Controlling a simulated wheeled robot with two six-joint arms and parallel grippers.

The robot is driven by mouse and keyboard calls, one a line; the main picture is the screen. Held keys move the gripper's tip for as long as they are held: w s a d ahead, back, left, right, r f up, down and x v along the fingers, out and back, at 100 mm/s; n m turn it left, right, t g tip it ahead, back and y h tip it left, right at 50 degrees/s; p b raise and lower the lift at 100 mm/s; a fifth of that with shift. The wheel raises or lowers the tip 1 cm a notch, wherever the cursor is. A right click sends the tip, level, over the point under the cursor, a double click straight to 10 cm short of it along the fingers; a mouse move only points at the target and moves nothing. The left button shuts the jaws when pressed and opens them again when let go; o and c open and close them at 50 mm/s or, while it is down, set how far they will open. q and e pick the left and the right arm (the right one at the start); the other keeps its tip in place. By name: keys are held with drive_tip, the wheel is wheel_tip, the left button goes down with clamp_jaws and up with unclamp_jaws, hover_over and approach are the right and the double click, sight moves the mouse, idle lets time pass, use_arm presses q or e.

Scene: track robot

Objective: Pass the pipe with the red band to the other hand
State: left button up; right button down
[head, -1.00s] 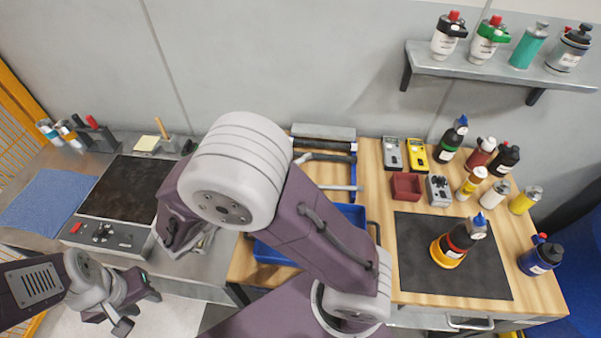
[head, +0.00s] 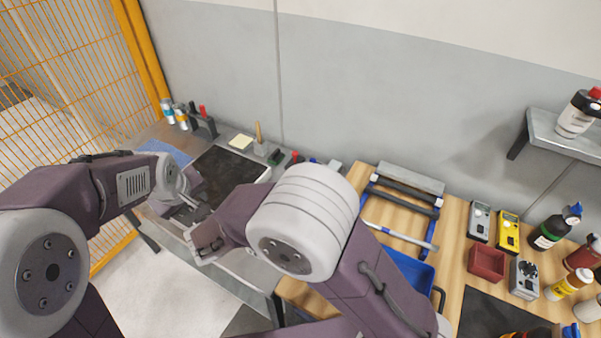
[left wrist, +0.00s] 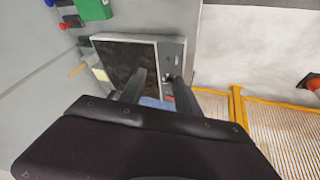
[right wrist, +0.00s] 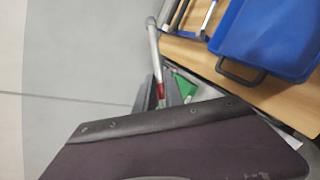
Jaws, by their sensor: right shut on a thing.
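The pipe with the red band (right wrist: 153,50) is a grey tube in the right wrist view. Its red band lies close to the fingers. My right gripper (right wrist: 159,95) is shut on it, and the tube sticks out beyond the fingers. In the head view my right gripper (head: 203,245) is partly hidden by its own arm, and I cannot make out the pipe there. My left gripper (head: 190,205) is just beyond and left of it, over the front of the left bench. In the left wrist view the left gripper's fingers (left wrist: 160,88) are apart with nothing held between them.
A dark-topped device (head: 237,168) stands on the left bench. A blue rack (head: 428,213) with other pipes and a blue bin (head: 412,272) are on the wooden bench. Meters, a red tray (head: 486,262) and bottles stand right. An orange mesh fence (head: 75,75) bounds the left.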

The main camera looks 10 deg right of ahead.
use_arm(q)
drive_tip(key=s+d+r+n+g+h, duration=0.15)
drive_tip(key=d+r+n, duration=0.25)
drive_tip(key=d, duration=0.5)
drive_tip(key=s+d+r+n+h, duration=0.1)
drive_tip(key=s+d+r+n, duration=0.15)
drive_tip(key=d+n, duration=0.4)
drive_tip(key=s+d+r+n+g+h, duration=0.15)
drive_tip(key=d+r, duration=0.35)
drive_tip(key=d, duration=0.6)
drive_tip(key=shift+n+t, duration=0.3)
drive_tip(key=shift+n, duration=0.1)
drive_tip(key=x, duration=1.2)
drive_tip(key=shift+w+a+f, duration=0.15)
drive_tip(key=shift+w+f, duration=0.05)
drive_tip(key=shift+w, duration=0.25)
use_arm(e)
drive_tip(key=shift+d, duration=0.15)
use_arm(q)
clamp_jaws()
use_arm(e)
drive_tip(key=c, duration=1.4)
unclamp_jaws()
drive_tip(key=shift+o, duration=0.2)
